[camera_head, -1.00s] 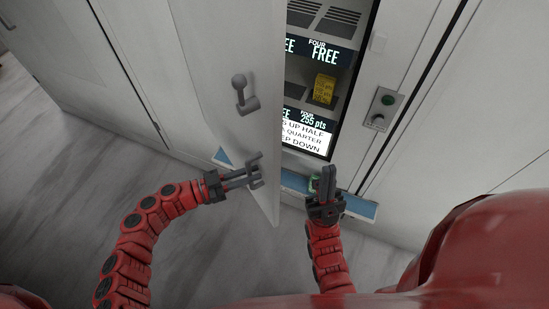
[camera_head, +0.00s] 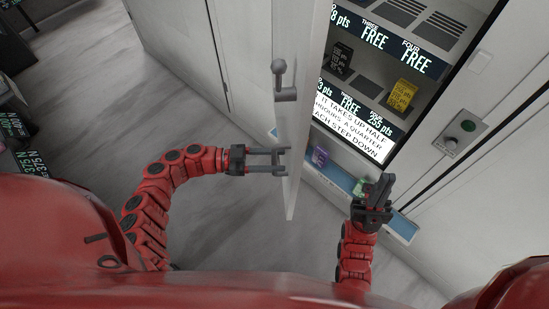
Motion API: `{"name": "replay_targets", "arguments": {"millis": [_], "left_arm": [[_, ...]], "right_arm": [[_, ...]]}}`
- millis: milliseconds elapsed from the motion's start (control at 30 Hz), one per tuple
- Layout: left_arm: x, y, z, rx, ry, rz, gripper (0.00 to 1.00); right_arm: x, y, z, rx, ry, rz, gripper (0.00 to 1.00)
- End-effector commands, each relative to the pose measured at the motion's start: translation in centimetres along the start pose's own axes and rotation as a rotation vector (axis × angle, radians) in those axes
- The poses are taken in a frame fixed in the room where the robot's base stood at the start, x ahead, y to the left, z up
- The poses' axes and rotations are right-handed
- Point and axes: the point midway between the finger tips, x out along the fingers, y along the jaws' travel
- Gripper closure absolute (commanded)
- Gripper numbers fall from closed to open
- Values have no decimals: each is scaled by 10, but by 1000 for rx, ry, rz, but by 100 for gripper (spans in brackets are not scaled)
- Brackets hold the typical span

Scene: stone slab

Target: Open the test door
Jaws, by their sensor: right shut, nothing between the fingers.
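The door (camera_head: 311,100) is a pale grey panel standing swung out from the cabinet, seen nearly edge-on. My right gripper (camera_head: 380,187) is shut and empty, to the right of the door and in front of the cabinet's lower edge. The cabinet opening shows lit shelves with signs.
A yellow box (camera_head: 401,95) and a dark box (camera_head: 340,60) sit on the shelf inside. A purple item (camera_head: 320,156) lies on the blue lower ledge (camera_head: 401,225). Grey floor is free at left; dark objects stand at the far left.

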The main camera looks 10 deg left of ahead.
Motion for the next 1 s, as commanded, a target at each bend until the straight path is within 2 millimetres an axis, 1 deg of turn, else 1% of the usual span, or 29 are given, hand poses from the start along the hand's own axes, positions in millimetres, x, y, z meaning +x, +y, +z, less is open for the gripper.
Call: {"name": "replay_targets", "arguments": {"millis": [167,267,367,600,700,900,1000], "left_arm": [[-1,0,0,0,0,0,50],[-8,0,3,0,-1,-1,50],[-24,0,5,0,-2,0,50],[-79,-1,6,2,-1,-4,50],[-99,-1,5,2,0,-5,50],[-117,-1,2,1,-1,-1,50],[-120,-1,1,-1,-1,-2,50]], "right_arm": [[-1,0,0,0,0,0,100],[-5,0,1,0,0,0,100],[-14,-1,2,0,0,0,100],[-40,-2,7,0,0,0,100],[-48,-2,8,0,0,0,100],[-52,-3,9,0,0,0,100],[-52,-3,9,0,0,0,100]]}}
